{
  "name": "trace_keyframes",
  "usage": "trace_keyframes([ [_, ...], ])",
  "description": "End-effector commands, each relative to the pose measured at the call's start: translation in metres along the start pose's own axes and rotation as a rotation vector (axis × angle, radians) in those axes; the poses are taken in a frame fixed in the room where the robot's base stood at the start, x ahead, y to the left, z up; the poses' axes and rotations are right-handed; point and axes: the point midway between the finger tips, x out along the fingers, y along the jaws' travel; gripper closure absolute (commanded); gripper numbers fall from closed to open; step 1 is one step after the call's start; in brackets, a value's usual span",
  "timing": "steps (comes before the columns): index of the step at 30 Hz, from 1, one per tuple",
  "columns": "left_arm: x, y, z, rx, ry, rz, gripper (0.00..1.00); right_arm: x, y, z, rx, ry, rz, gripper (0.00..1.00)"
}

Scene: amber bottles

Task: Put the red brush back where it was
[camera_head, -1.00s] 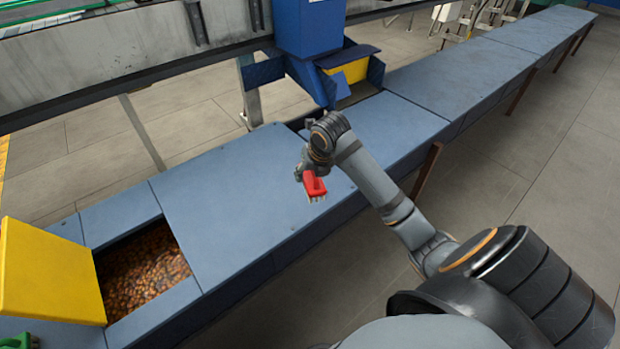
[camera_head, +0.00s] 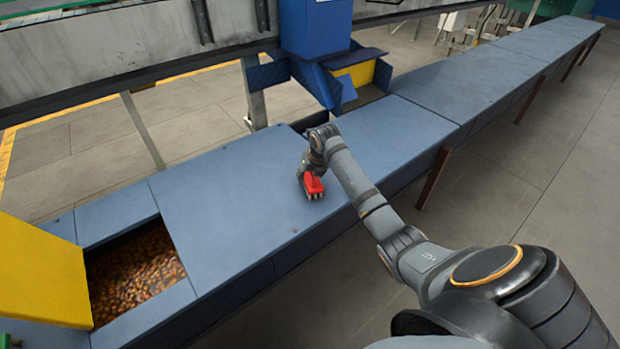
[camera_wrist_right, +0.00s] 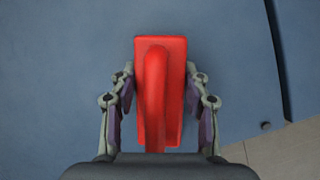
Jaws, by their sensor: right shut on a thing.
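The red brush (camera_head: 314,184) is at my right gripper (camera_head: 309,170), over the blue conveyor cover near its front edge in the head view. In the right wrist view the red brush (camera_wrist_right: 158,85) lies between the two fingers of my right gripper (camera_wrist_right: 160,105), with its raised handle running lengthwise. The right gripper is shut on the brush. The brush looks at or very near the blue surface (camera_head: 240,190); I cannot tell whether it touches. My left gripper is not in view.
An opening at the left holds many amber-brown pieces (camera_head: 135,275), with a yellow panel (camera_head: 40,270) beside it. A blue machine with a yellow part (camera_head: 356,73) stands behind the cover. The cover around the brush is clear, and the floor (camera_head: 480,190) lies beyond its front edge.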

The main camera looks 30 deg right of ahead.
Motion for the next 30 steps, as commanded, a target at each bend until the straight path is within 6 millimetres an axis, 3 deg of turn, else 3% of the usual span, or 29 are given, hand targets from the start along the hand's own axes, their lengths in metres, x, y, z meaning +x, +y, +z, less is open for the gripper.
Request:
trace_keyframes([
  [9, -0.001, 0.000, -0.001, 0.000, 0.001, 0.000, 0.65, 0.001, 0.000, 0.000, 0.000, -0.003, 0.001, 0.83],
  [10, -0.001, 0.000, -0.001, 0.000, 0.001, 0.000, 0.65, 0.002, 0.000, 0.000, 0.000, -0.003, 0.000, 0.51],
  [15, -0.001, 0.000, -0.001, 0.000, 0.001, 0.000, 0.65, 0.002, 0.000, 0.000, 0.000, -0.003, 0.000, 0.30],
  [25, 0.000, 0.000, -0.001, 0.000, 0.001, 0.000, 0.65, -0.002, 0.000, 0.001, 0.000, -0.004, 0.000, 0.30],
  [30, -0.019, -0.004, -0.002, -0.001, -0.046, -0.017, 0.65, -0.036, 0.000, 0.003, -0.002, -0.005, -0.001, 0.30],
])
